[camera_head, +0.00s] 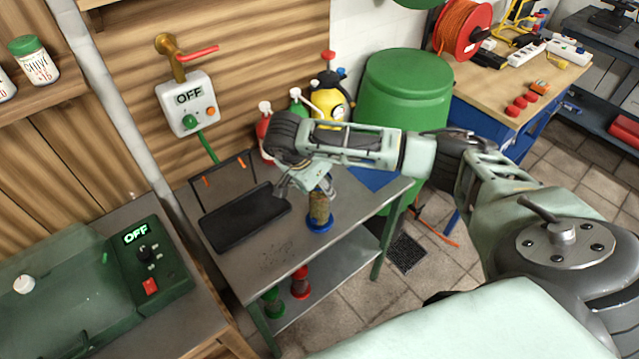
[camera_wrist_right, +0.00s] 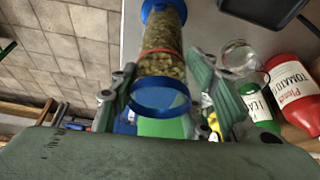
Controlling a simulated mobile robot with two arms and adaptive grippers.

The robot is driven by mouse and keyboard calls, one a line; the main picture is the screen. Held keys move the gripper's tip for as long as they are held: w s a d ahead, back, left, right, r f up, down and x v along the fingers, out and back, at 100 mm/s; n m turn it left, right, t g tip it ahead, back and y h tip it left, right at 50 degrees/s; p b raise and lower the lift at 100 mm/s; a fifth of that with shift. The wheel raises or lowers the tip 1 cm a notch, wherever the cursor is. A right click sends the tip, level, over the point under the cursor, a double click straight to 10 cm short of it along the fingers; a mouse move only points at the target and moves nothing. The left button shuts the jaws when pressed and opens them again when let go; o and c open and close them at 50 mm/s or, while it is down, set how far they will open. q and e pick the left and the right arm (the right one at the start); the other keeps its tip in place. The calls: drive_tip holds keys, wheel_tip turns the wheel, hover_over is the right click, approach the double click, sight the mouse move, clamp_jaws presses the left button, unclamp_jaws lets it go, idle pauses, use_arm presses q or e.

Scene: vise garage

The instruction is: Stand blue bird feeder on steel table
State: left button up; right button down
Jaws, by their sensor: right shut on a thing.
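The blue bird feeder (camera_head: 319,213) has a clear seed-filled tube and a blue base. It is upright at the right part of the steel table (camera_head: 265,255); I cannot tell whether its base touches the top. My right gripper (camera_head: 308,182) is shut on its upper part and hides its top. In the right wrist view the feeder (camera_wrist_right: 162,45) lies between the two fingers of the right gripper (camera_wrist_right: 163,92), with a blue ring and a red band showing. My left gripper is not in view.
A black tray (camera_head: 240,217) lies on the table's left part. Red and green bottles stand at the back; a tomato bottle (camera_wrist_right: 292,88) and a clear glass (camera_wrist_right: 240,57) show in the wrist view. Red (camera_head: 300,283) and green (camera_head: 273,303) feeders stand on the lower shelf. The table's front is clear.

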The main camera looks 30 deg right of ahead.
drive_tip(key=c, duration=1.4)
unclamp_jaws()
drive_tip(key=shift+f, duration=0.15)
drive_tip(key=shift+c, duration=0.2)
drive_tip(key=o, duration=0.5)
drive_tip(key=shift+c, duration=0.2)
drive_tip(key=b+v, duration=0.2)
drive_tip(key=v, duration=0.4)
drive_tip(key=shift+a+r+b, duration=0.15)
drive_tip(key=shift+r+b, duration=0.1)
drive_tip(key=shift+b, duration=0.15)
drive_tip(key=shift+v, duration=2.9)
